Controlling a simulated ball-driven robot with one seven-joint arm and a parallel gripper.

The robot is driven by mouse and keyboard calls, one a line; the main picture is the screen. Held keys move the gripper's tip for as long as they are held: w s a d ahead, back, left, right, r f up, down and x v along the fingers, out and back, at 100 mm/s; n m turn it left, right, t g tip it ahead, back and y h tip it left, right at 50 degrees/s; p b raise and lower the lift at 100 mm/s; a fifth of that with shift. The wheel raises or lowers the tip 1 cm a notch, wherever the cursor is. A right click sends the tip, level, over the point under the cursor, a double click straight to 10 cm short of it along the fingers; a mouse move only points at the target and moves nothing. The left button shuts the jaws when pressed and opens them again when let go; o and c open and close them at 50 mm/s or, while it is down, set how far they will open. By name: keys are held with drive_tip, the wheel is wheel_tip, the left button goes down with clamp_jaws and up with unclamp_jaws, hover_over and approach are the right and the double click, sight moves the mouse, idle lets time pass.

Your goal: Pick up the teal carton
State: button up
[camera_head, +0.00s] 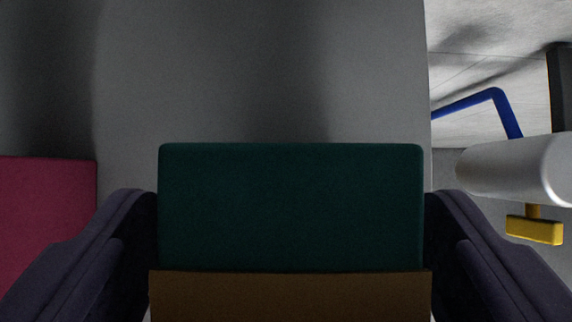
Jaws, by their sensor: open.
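The teal carton (290,207) is a dark teal block that fills the middle of the view. It sits between the two dark fingers of my gripper (290,225), one at its left side and one at its right side. The fingers are open and look very close to the carton's sides; I cannot tell whether they touch it. A brown block-like surface (290,297) lies along the carton's lower edge and hides what is below. I cannot tell whether it is part of the carton.
A crimson block (45,225) stands at the left, beside the left finger. A grey surface (370,70) lies behind the carton and ends at a right edge. Beyond that edge are a white cylinder (510,170), a blue bent bar (490,95) and a yellow piece (534,230).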

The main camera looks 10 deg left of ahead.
drive_tip(key=shift+x, duration=1.05)
drive_tip(key=shift+r, duration=0.1)
drive_tip(key=c, duration=1.1)
drive_tip(key=shift+c, duration=0.2)
